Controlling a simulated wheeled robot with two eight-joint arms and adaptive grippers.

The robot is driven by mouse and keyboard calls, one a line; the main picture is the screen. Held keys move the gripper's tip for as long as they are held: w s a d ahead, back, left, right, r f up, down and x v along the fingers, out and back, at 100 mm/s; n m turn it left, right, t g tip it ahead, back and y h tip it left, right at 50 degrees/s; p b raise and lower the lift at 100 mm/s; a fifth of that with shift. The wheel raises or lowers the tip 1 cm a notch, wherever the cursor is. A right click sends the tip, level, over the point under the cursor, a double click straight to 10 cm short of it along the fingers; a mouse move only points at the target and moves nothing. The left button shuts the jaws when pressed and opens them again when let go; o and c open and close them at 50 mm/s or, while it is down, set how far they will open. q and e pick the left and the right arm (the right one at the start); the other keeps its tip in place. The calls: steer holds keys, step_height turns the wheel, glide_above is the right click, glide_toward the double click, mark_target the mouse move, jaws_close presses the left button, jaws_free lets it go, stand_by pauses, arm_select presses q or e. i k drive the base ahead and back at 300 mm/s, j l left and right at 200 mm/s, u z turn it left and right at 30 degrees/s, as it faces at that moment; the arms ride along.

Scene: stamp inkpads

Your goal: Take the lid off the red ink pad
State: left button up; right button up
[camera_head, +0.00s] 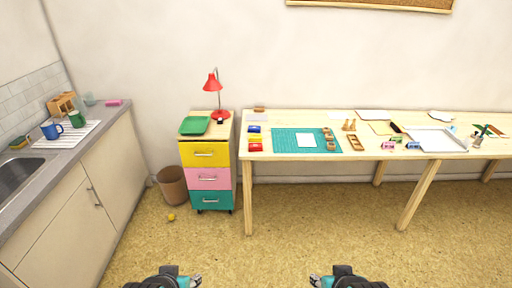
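The red ink pad (255,147) is small and sits at the near left of the wooden table (270,161), nearest the front edge in a short column of pads. A yellow pad (254,138) and a blue pad (254,129) lie behind it. It is too small here to tell its lid from its base. My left gripper (194,280) and my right gripper (315,280) show at the bottom edge, low and well short of the table. Nothing is seen in either; their finger opening is too small to judge.
A teal cutting mat (284,143) with a white sheet (305,140) lies right of the pads. A drawer cabinet (205,154) with a red lamp (212,83) stands left of the table. A waste bin (173,185) and small yellow ball (171,217) are on the floor, otherwise clear ahead.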

mark_target(252, 146)
steer(key=i+j, duration=0.15)
steer(key=i, duration=0.35)
steer(key=i+j, duration=0.15)
steer(key=i, duration=0.35)
steer(key=i+j, duration=0.15)
steer(key=i, duration=0.35)
steer(key=i+j, duration=0.15)
steer(key=i, duration=0.35)
steer(key=i+j, duration=0.15)
steer(key=i, duration=0.35)
steer(key=z, duration=0.05)
